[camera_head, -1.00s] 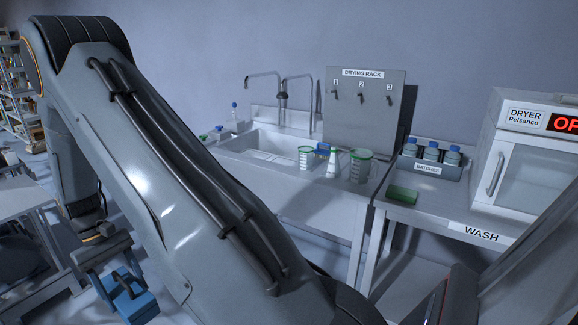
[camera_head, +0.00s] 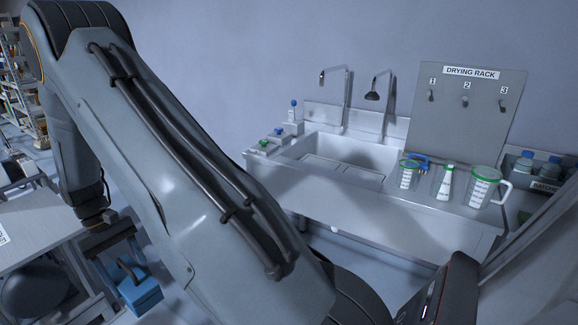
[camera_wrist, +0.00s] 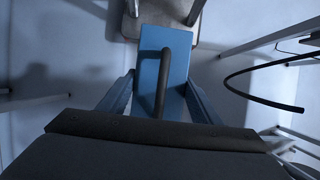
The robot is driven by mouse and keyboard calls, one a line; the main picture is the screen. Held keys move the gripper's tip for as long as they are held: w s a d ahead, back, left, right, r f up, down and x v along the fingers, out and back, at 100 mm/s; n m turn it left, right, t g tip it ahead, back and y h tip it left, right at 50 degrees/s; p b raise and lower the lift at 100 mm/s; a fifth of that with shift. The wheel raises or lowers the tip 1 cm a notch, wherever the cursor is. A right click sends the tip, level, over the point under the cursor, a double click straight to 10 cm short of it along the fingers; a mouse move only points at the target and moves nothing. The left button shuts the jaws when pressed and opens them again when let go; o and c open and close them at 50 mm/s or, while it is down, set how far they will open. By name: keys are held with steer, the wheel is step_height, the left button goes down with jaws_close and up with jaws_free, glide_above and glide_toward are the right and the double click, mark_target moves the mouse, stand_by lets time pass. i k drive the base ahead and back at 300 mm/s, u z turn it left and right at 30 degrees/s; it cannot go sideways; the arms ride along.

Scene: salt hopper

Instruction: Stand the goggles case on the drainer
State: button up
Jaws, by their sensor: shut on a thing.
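A blue goggles case (camera_head: 141,292) with a dark handle hangs from my gripper (camera_head: 125,268) at the lower left of the head view. In the wrist view the case (camera_wrist: 176,62) shows between the fingers, its dark handle running toward me. My gripper is shut on the case, well away from the sink. The drainer seems to be the flat top (camera_head: 437,207) right of the sink basin; beakers partly cover it. My arm hides part of the lower middle of the head view.
Two jugs (camera_head: 484,190) (camera_head: 408,176) and a white-and-green bottle (camera_head: 446,183) stand right of the basin (camera_head: 345,160). Behind is a drying rack board (camera_head: 468,120) with pegs. Taps rise at the back.

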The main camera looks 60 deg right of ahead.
mark_target(464, 182)
steer(key=i, duration=0.2)
steer(key=z, duration=3.75)
